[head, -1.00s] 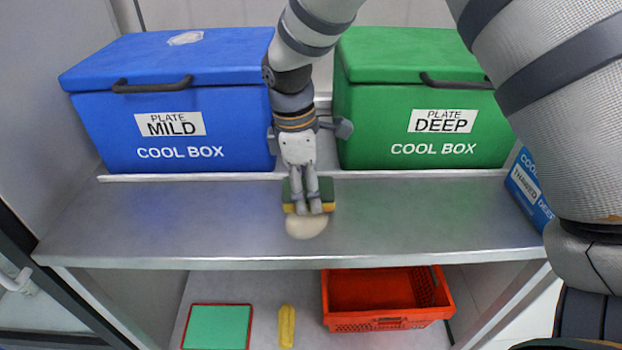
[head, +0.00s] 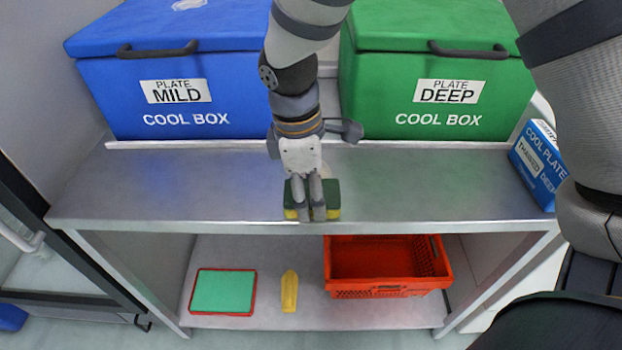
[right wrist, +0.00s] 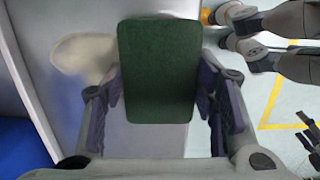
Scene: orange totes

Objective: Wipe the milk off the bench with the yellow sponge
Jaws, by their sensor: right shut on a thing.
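The yellow sponge with a green top (head: 332,198) is on the steel bench (head: 180,190), near its front edge. My right gripper (head: 318,212) points down and is shut on the sponge. In the right wrist view the sponge's green face (right wrist: 158,70) fills the middle between the fingers. A pale cream milk puddle (right wrist: 82,52) lies on the bench to the left of the sponge in that view, partly reaching behind it.
A blue cool box (head: 170,95) and a green cool box (head: 440,90) stand behind on the bench. A small blue carton (head: 540,165) stands at the right end. The lower shelf holds a green board (head: 223,292), a yellow item (head: 289,291) and an orange tote (head: 388,291).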

